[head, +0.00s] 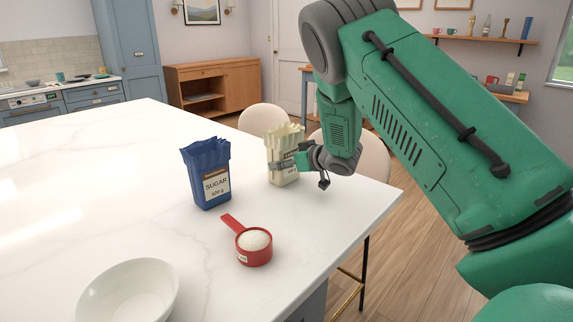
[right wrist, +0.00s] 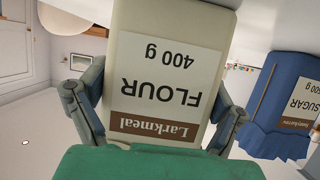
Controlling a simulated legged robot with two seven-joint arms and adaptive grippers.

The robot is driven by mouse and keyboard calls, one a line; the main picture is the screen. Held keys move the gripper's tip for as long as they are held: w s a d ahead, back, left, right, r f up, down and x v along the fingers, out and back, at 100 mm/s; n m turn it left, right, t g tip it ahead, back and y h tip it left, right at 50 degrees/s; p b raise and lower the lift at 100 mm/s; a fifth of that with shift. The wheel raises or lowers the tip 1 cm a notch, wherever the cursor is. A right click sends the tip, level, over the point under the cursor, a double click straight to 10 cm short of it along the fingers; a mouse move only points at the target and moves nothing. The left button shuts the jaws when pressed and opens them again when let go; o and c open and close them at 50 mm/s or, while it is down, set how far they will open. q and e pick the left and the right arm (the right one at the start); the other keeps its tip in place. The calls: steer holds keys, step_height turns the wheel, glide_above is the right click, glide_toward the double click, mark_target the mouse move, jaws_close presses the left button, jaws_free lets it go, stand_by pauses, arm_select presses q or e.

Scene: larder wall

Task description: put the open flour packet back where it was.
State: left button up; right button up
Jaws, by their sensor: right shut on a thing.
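The flour packet (head: 285,144) is cream-coloured with an open, crinkled top. It stands upright at the right side of the white table, right of and slightly behind the blue sugar packet (head: 206,176). My right gripper (head: 288,163) is shut on it from the right. In the right wrist view the flour packet (right wrist: 165,75) appears upside down, its label reading "Larkmeal FLOUR 400 g", with the finger pads of my right gripper (right wrist: 155,118) on both sides. I cannot tell whether its base touches the table. My left gripper is not in view.
A red measuring cup (head: 254,247) with white contents and a white bowl (head: 128,292) stand nearer on the white table (head: 90,190). The sugar packet also shows in the right wrist view (right wrist: 283,110). Chairs (head: 264,118) stand behind the table. The table's left is clear.

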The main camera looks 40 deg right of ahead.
steer(key=shift+a+r, duration=0.25)
steer(key=shift+a, duration=0.4)
steer(key=shift+f, duration=0.2)
steer(key=o, duration=1.3)
steer(key=shift+d+f, duration=0.1)
steer(key=shift+d, duration=0.15)
steer(key=shift+d+f, duration=0.25)
steer(key=shift+d, duration=0.35)
steer(key=shift+s+a+r, duration=0.2)
steer(key=shift+a+r, duration=0.05)
steer(key=shift+r, duration=0.15)
steer(key=v, duration=0.7)
steer(key=shift+w+a+r+p, duration=0.1)
steer(key=shift+a+r+p, duration=0.1)
steer(key=shift+a+p, duration=0.2)
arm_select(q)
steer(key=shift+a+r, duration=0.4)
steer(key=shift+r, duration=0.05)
arm_select(e)
steer(key=v, duration=0.4)
steer(key=shift+s+d, duration=0.15)
steer(key=shift+s, duration=0.2)
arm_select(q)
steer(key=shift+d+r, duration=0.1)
arm_select(e)
steer(key=shift+d, duration=0.15)
